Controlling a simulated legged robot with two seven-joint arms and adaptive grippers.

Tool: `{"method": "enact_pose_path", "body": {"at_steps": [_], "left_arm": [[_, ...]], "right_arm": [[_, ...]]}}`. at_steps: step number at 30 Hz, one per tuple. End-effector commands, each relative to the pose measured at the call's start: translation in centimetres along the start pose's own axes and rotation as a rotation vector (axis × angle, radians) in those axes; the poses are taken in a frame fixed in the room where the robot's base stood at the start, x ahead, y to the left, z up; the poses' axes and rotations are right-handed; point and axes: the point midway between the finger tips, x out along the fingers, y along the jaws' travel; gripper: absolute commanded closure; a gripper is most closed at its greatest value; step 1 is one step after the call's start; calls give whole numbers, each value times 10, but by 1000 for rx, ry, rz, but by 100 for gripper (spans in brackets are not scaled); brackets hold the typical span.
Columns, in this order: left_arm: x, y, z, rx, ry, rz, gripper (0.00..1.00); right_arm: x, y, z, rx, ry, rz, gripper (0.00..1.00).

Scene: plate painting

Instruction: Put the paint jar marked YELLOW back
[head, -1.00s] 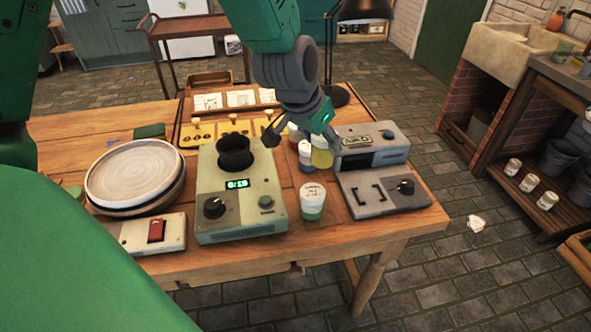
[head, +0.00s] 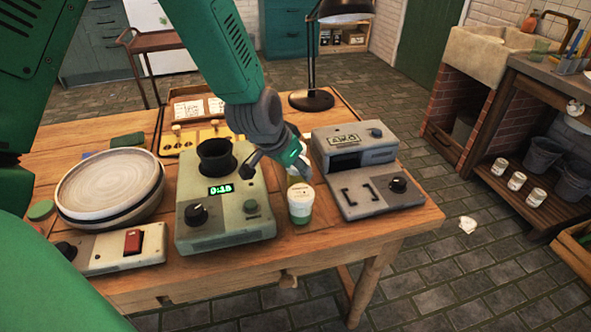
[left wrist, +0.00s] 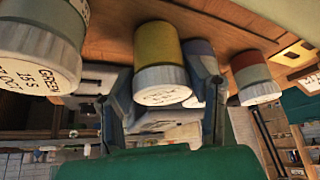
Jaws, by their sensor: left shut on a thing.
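The yellow paint jar (left wrist: 160,48) has a white lid and sits between the two fingers of my left gripper (left wrist: 163,98) in the left wrist view, which looks upside down. The gripper is shut on it. My right gripper is not in view.
A blue jar (left wrist: 199,52) stands close behind one finger, and a red jar (left wrist: 250,72) stands farther right. A grey box (head: 352,150) is right.

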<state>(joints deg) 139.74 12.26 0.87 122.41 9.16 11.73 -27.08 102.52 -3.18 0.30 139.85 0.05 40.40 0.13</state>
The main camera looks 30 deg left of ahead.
Motion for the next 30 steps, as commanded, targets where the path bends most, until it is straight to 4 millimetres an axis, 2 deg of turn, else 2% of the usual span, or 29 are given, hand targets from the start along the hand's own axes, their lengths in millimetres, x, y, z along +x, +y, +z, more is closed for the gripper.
{"method": "enact_pose_path", "body": {"at_steps": [7,8,9,10,18,22,26,30], "left_arm": [[3,2,3,2,-5,1,99],[3,1,3,1,-5,2,53],[3,0,3,0,-5,3,39],[3,0,3,0,-4,3,35],[3,-2,3,-1,-4,5,35],[-5,0,1,1,-3,3,35],[-27,2,-1,2,-1,1,35],[-59,2,-2,3,0,0,35]], "right_arm": [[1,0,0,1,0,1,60],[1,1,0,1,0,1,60],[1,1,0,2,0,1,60],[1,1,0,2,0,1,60],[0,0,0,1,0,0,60],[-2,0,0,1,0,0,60],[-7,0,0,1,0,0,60],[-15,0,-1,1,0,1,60]]}}
